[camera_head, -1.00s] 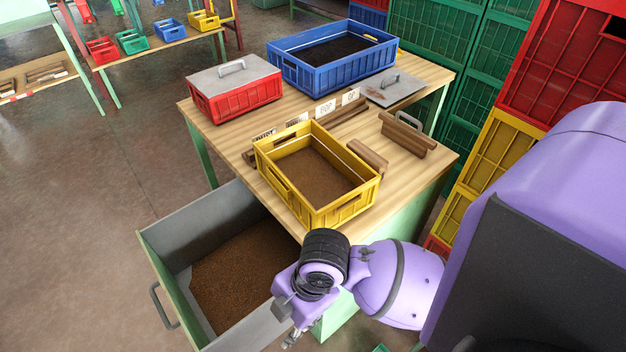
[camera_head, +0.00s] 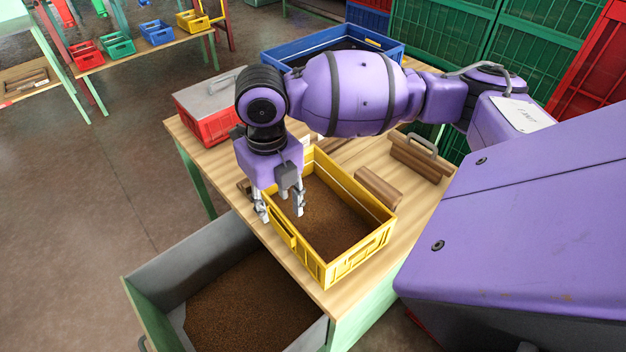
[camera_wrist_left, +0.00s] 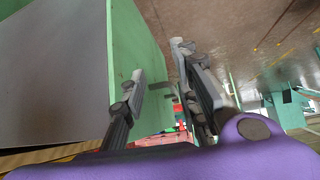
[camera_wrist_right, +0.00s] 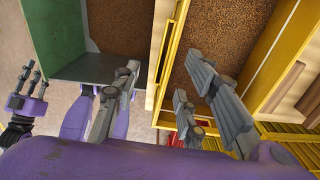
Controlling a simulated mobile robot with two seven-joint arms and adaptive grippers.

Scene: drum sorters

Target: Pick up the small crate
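A small yellow crate (camera_head: 345,268), partly filled with brown granules, stands on the wooden table. My right gripper (camera_head: 280,205) points down at its left wall. One finger is outside the wall and the other is over the inside. In the right wrist view the fingers (camera_wrist_right: 155,85) are apart, with the yellow wall (camera_wrist_right: 168,60) between them. I cannot tell whether they touch it. My left gripper is outside the head view. In its own wrist view its fingers (camera_wrist_left: 158,70) are apart with nothing between them.
An open grey drawer (camera_head: 215,240) with brown granules is below the table's left edge. A lidded red crate (camera_head: 205,125) and a blue crate (camera_head: 275,65) stand behind. Wooden pieces (camera_head: 378,188) lie right of the yellow crate. Stacked green crates (camera_head: 540,45) stand beyond.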

